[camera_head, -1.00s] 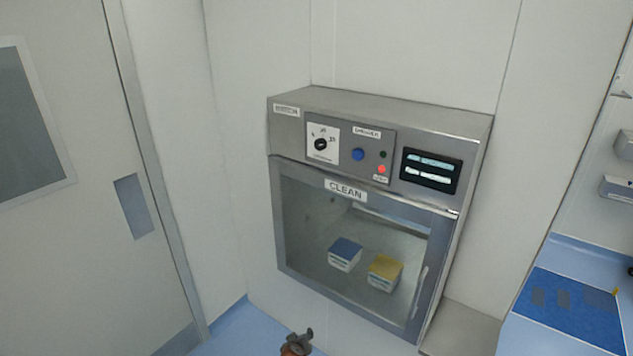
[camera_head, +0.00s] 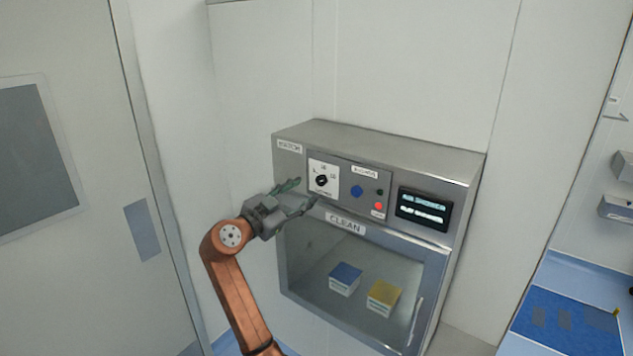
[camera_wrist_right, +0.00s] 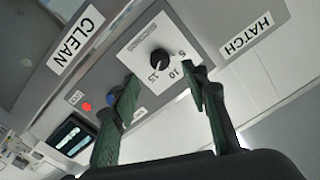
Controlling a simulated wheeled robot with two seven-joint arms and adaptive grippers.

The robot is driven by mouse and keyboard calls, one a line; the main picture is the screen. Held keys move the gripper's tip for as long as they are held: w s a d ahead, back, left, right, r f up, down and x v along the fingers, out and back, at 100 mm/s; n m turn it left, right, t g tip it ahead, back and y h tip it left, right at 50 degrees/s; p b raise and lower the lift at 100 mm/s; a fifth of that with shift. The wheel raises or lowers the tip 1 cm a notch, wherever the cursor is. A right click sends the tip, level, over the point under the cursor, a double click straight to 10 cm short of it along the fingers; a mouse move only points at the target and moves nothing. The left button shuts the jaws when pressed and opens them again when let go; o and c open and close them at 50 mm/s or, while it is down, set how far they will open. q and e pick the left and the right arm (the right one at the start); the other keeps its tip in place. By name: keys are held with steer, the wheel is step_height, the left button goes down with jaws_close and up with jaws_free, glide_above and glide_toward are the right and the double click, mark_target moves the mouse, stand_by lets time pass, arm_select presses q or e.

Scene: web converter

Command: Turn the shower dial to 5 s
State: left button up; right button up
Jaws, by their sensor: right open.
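The shower dial is a black knob (camera_head: 321,180) on a white square plate (camera_head: 330,189) at the upper left of the hatch's steel panel. In the right wrist view the knob (camera_wrist_right: 160,59) sits on its plate with the marks 5, 10 and 15 beside it. The knob's exact pointing direction is too small to tell. My right gripper (camera_head: 305,191) is open just in front of the panel, below and left of the knob. In the right wrist view its two green fingers (camera_wrist_right: 163,80) stand apart, with the knob beyond and between them, untouched. My left gripper is not in view.
A blue button (camera_head: 357,191), a red light (camera_head: 378,206) and a dark display (camera_head: 423,210) lie right of the dial. Below is the hatch's glass door (camera_head: 312,262), shut, with a blue-topped box (camera_head: 345,280) and a yellow-topped box (camera_head: 383,297) behind it.

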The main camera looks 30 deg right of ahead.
mark_target(319, 182)
steer(key=p+x, duration=0.1)
steer(key=x, duration=0.4)
steer(key=shift+w+d, duration=0.1)
steer(key=shift+d, duration=0.15)
steer(key=shift+w+d+f+p, duration=0.15)
steer(key=shift+w+d+p, duration=0.2)
steer(key=shift+d, duration=0.25)
steer(key=shift+c, duration=0.4)
jaws_close()
